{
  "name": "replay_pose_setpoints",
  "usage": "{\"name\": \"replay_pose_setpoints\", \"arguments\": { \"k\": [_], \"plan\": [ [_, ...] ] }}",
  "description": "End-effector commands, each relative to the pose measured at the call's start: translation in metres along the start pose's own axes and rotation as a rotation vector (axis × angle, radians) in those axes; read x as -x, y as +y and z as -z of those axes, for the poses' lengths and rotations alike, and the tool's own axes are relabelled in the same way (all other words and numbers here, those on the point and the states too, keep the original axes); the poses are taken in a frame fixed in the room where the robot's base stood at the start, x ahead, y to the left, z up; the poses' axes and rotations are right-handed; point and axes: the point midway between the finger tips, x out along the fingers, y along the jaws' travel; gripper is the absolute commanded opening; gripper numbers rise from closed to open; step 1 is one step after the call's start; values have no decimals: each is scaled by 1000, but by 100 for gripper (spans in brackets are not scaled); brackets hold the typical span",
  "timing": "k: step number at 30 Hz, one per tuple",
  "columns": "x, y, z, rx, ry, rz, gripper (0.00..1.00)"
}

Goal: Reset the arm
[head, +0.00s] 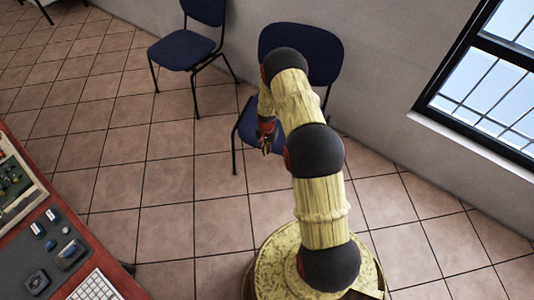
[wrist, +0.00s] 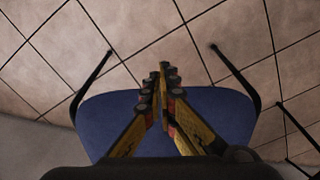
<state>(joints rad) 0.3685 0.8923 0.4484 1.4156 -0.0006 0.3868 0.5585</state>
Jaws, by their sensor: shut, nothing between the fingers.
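My arm rises from its round yellow base in the head view, with yellow links and black joints, and bends over at the top. My gripper (head: 266,146) hangs pointing down beside the arm, over the floor and in front of a blue chair. In the wrist view my gripper (wrist: 163,72) has its two yellow and black fingers together at the tips, with nothing between them. The blue chair seat (wrist: 97,117) lies behind the fingers in that view. Part of this chair is hidden behind my arm in the head view.
A blue chair (head: 182,52) stands by the wall, left of the blue chair (head: 327,52) behind my arm. A red-brown desk (head: 62,240) with a keyboard (head: 95,287) and small items is at the lower left. A window (head: 490,75) is at right. Tiled floor (head: 130,190) lies open between.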

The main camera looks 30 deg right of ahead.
Motion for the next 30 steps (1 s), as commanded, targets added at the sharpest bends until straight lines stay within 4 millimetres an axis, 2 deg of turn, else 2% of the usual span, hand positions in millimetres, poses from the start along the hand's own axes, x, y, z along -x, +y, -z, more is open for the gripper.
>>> {"name": "replay_pose_setpoints", "arguments": {
  "k": [5, 15, 17, 22, 25, 30],
  "plan": [
    [10, 0, -1, 0, -1, -1, 0],
    [10, 3, -4, 42, -14, -8, 0],
    [9, 9, -14, 84, -45, -25, 0],
    [8, 39, -62, 171, -158, -81, 0],
    [38, 50, -82, 231, -206, -98, 0],
    [92, 54, -102, 314, -234, -104, 0]
  ]
}}
